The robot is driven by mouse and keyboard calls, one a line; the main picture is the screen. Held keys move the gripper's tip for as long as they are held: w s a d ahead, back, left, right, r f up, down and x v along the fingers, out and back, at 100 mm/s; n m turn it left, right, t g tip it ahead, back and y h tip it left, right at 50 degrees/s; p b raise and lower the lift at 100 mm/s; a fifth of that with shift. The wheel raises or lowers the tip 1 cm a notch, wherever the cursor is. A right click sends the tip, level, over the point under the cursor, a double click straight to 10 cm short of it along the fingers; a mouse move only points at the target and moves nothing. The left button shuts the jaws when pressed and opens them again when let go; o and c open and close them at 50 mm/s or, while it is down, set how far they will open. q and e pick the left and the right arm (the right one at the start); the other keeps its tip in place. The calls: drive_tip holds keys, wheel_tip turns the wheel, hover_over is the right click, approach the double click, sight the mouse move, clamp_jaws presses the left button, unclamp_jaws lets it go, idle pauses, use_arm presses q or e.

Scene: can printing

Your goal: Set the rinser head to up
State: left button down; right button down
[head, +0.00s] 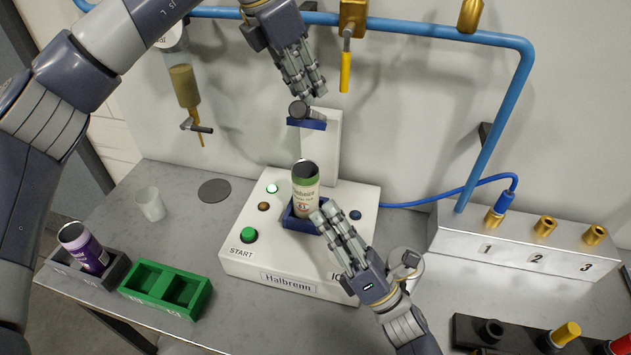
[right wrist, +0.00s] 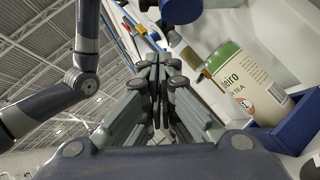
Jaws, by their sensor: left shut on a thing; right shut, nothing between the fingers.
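The white Halbrenn machine (head: 245,262) stands on the grey table, with a white post (head: 322,150) at its back. On the post is the rinser head, a blue bracket with a dark grey cylinder (head: 299,109), high above the can. My left gripper (head: 316,92) is closed at this cylinder and appears to grip it; the exact contact is hard to see. A green and cream can (head: 306,190) stands upright in the blue holder (head: 290,218) below. It also shows in the right wrist view (right wrist: 245,85). My right gripper (head: 323,212) is shut and empty, close beside the can.
A purple can (head: 93,258) sits in a dark tray, beside a green two-slot tray (head: 140,290). A clear cup (head: 150,203) stands at left. A numbered metal block (head: 460,237) with brass ports is at right. Blue pipes (head: 505,110) run along the wall.

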use_arm(q)
drive_tip(key=shift+w+f, duration=0.15)
drive_tip(key=shift+f, duration=0.1)
use_arm(e)
drive_tip(key=d+r+x, duration=0.1)
drive_tip(key=d+x, duration=0.1)
drive_tip(key=x, duration=1)
drive_tip(key=shift+w+r, duration=0.3)
drive_tip(key=shift+w, duration=0.1)
drive_tip(key=shift+w+d+r, duration=0.15)
drive_tip(key=shift+w+r, duration=0.25)
drive_tip(key=shift+r, duration=0.45)
